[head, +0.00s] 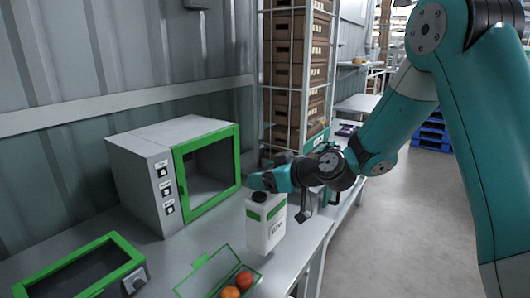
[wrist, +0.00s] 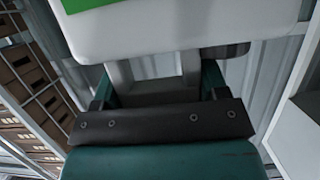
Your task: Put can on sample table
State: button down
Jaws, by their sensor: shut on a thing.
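The can (head: 264,228) is a white jerrycan with a green band and a dark cap. It hangs about upright at the front edge of the grey table (head: 180,262); I cannot tell whether its base touches the top. My gripper (head: 262,183) is shut on it from above. In the wrist view the can's white body (wrist: 180,30) fills the top, and its handle (wrist: 152,68) lies between the fingers of my gripper (wrist: 155,88). The contact itself is partly hidden.
A grey cabinet with a green-framed window (head: 208,170) stands at the back of the table. A green-framed bin (head: 80,272) is front left. A green-edged tray (head: 205,272) holds red and orange tomatoes (head: 243,281). A rack of brown crates (head: 297,75) stands behind. Floor at right is clear.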

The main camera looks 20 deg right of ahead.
aim_at(265, 193)
jog(key=shift+f, duration=2.55)
jog(key=shift+c, duration=0.8)
grip_release()
jog(key=shift+f, duration=0.1)
